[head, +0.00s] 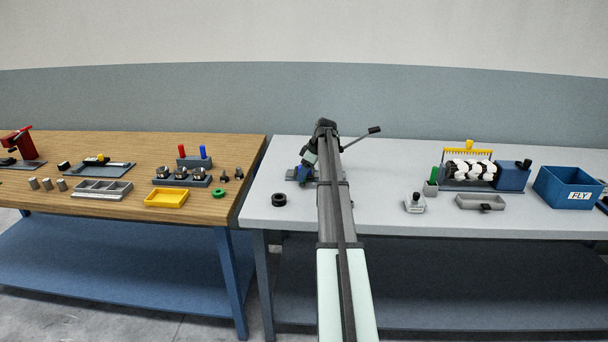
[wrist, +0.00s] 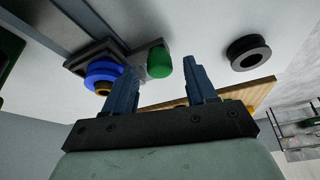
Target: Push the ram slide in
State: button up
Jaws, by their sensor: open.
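The ram slide cannot be told for sure, as my arm hides much of the device it may belong to. In the wrist view a blue disc (wrist: 104,75) with an orange centre sits on a dark grey block with a rail. A green cylinder (wrist: 158,62) stands beside it. My gripper (wrist: 163,76) is open and empty; the green cylinder shows between its fingers, and contact cannot be told. In the head view my gripper (head: 305,173) is low over the grey table, by a grey base. A lever with a dark knob (head: 374,130) sticks out right behind my arm.
A black ring (head: 279,200) lies on the grey table (head: 390,210), left of my gripper; it also shows in the wrist view (wrist: 248,53). A roller device (head: 513,177) and a blue FLY box (head: 567,188) stand at right. The wooden table (head: 120,150) is at left.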

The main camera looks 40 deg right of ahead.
jog(key=shift+w+a+f, duration=0.1)
jog(key=shift+w+f, duration=0.05)
jog(key=shift+f, duration=0.35)
jog(key=shift+c, duration=0.3)
grip_shut()
